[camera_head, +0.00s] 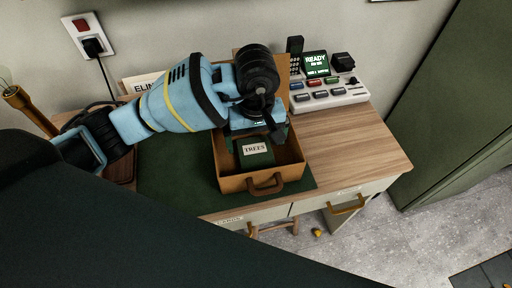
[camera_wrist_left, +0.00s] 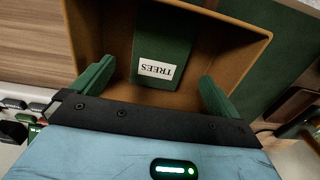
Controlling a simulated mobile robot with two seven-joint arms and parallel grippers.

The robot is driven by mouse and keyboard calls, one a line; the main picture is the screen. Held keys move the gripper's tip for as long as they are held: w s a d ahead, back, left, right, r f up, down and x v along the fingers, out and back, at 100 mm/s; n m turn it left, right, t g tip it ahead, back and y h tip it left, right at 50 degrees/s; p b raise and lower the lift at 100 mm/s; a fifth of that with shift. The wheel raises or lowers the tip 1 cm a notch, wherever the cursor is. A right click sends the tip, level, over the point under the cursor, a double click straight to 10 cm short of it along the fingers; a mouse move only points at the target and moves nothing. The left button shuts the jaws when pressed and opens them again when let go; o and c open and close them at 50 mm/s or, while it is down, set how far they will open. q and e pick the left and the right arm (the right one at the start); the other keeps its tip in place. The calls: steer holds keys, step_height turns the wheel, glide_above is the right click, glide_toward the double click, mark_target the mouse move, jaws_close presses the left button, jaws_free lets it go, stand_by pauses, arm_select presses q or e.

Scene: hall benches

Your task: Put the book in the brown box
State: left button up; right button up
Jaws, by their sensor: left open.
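The book is dark green with a white TREES label. In the head view the book (camera_head: 257,151) lies inside the open brown box (camera_head: 290,172). In the left wrist view the book (camera_wrist_left: 166,45) rests on the floor of the box (camera_wrist_left: 255,47), with walls around it. My left gripper (camera_head: 262,132) is over the back part of the box, and its arm hides part of the box. In the left wrist view its two green fingers (camera_wrist_left: 158,88) are wide apart with nothing between them, on either side of the book's near end. My right gripper is not in view.
The box stands on a green mat (camera_head: 165,185) on a wooden desk (camera_head: 345,137). A control panel (camera_head: 325,92) with coloured buttons and a READY screen stands at the back right. A wall socket (camera_head: 90,35) is at the left. The desk's right front is clear.

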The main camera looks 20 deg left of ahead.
mark_target(256, 156)
arm_select(q)
step_height(256, 156, up, 7)
stand_by(0.3)
steer(key=shift+f, duration=0.1)
